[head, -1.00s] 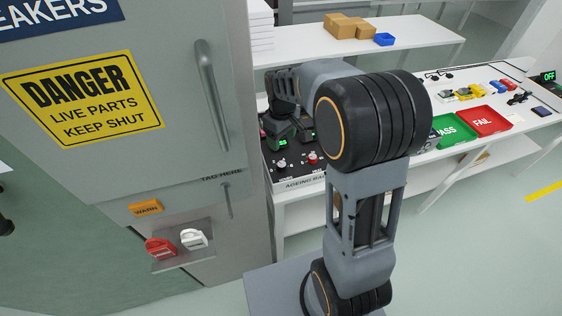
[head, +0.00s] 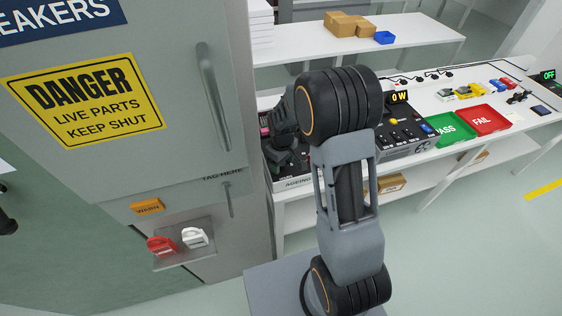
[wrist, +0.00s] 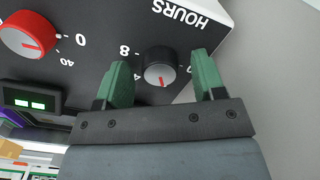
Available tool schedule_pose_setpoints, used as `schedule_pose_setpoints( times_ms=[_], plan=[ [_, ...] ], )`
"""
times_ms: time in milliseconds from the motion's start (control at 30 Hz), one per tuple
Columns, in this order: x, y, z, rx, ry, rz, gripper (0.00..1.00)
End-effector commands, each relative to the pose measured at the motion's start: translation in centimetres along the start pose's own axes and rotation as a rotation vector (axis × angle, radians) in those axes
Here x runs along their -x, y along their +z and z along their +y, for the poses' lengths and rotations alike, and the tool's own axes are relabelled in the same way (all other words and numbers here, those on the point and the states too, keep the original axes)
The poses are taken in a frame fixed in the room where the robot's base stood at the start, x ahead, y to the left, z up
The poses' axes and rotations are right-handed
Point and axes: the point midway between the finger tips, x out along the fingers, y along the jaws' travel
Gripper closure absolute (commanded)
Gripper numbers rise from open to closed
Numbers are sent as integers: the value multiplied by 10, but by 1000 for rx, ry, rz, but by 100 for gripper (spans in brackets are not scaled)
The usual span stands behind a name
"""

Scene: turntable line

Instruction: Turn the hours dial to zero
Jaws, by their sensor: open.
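The hours dial (wrist: 160,67) is a black knob with a pale face and a red pointer mark pointing down in the wrist view. An upside-down HOURS label (wrist: 181,12) is above it, with an 8 at its left and a 0 at its right. My gripper (wrist: 160,60) is open, its green fingers on either side of the dial. I cannot tell whether they touch it. In the head view my arm hides the dial; only the front edge of the ageing panel (head: 294,183) shows.
A red knob (wrist: 28,35) and a display with green lights (wrist: 32,101) are left of the dial. In the head view, a grey cabinet (head: 225,170) stands close left of the panel. A box with a 0 W display (head: 399,97) is to the right.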

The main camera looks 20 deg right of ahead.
Motion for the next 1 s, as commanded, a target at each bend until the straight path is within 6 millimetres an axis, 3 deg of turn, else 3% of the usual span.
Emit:
schedule_pose_setpoints(
  times_ms=[167, 667, 1000],
  plan=[
    [0, 0, 0, 0, 0, 0, 37],
    [0, 0, 0, 0, 0, 0, 85],
    [0, -1, -1, 62, 0, 1, 86]
  ],
)
